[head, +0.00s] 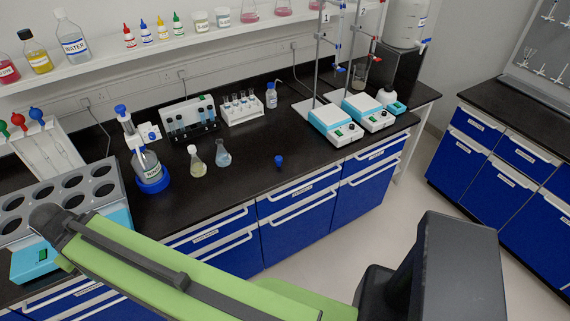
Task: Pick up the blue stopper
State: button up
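The blue stopper (279,161) is small and dark blue. It stands on the black bench top near its front edge, in the middle of the head view. It is apart from the two flasks to its left. My green and black arm crosses the lower part of the view, well in front of the stopper. The fingers of my gripper do not show, so I cannot see what they hold.
A flask with yellowish liquid (197,162) and a flask with blue liquid (223,153) stand left of the stopper. A bottle on a blue base (149,170) is farther left. White-and-blue stirrer units (333,124) stand to the right. The bench around the stopper is clear.

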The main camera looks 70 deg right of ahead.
aim_at(279, 159)
jog(key=u, duration=0.75)
jog(key=k, duration=0.15)
jog(key=z, duration=1.95)
jog(key=i, duration=0.5)
jog(key=z, duration=1)
jog(key=k, duration=0.9)
jog(key=u, duration=0.05)
jog(key=i, duration=0.85)
jog(key=z, duration=0.1)
